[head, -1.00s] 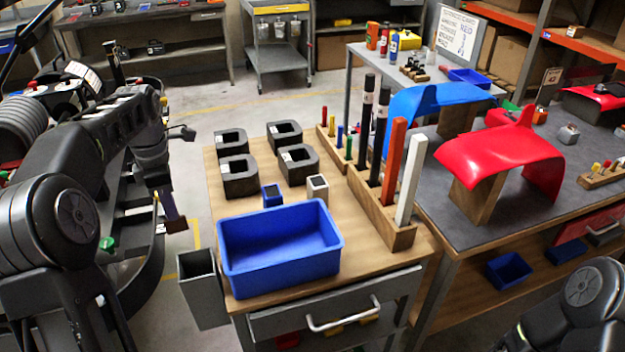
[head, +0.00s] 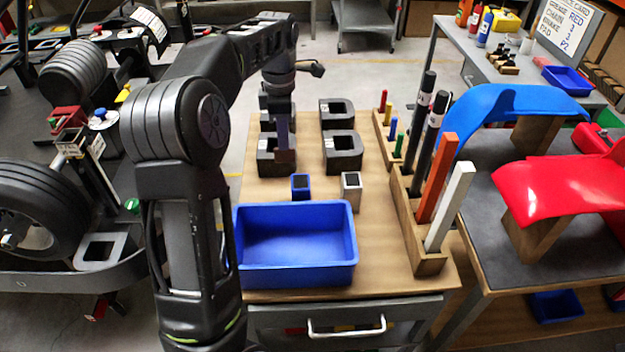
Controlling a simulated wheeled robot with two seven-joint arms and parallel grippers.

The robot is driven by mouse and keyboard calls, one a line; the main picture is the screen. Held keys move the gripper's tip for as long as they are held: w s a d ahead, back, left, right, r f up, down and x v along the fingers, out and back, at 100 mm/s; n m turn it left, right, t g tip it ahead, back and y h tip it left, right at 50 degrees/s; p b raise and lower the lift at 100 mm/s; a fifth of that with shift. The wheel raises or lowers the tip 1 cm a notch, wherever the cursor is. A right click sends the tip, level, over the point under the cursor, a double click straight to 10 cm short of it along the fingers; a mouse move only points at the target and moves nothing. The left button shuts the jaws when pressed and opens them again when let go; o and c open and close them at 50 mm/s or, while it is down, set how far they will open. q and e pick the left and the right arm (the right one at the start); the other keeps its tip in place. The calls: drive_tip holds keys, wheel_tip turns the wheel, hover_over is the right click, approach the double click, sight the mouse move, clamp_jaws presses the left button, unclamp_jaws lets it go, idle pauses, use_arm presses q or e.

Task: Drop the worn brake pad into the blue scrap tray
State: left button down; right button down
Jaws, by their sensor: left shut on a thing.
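The blue scrap tray (head: 300,276) stands at the front left of the wooden cart top, and its visible inside looks empty. My left gripper (head: 283,138) is shut on the worn brake pad (head: 286,156), a small dark brownish piece at its fingertips. The gripper points down and appears in front of the left black square holders, above the tray's far rim in the picture. Its height over the cart is hard to tell. My left forearm covers the tray's left edge. My right gripper is out of view.
Black square holders (head: 343,152) stand behind the tray, with a small blue box (head: 300,187) and a silver box (head: 351,190) between. A wooden rack (head: 430,262) of upright bars lines the right. A kart with a tyre (head: 40,215) is at left.

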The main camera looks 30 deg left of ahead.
sight(285, 161)
use_arm(q)
drive_tip(key=shift+f, duration=0.1)
wheel_tip(285, 161, down, 6)
drive_tip(key=shift+f+p, duration=0.1)
drive_tip(key=shift+p, duration=0.2)
drive_tip(key=shift+f, duration=1.85)
drive_tip(key=shift+f, duration=0.1)
drive_tip(key=c, duration=1.8)
unclamp_jaws()
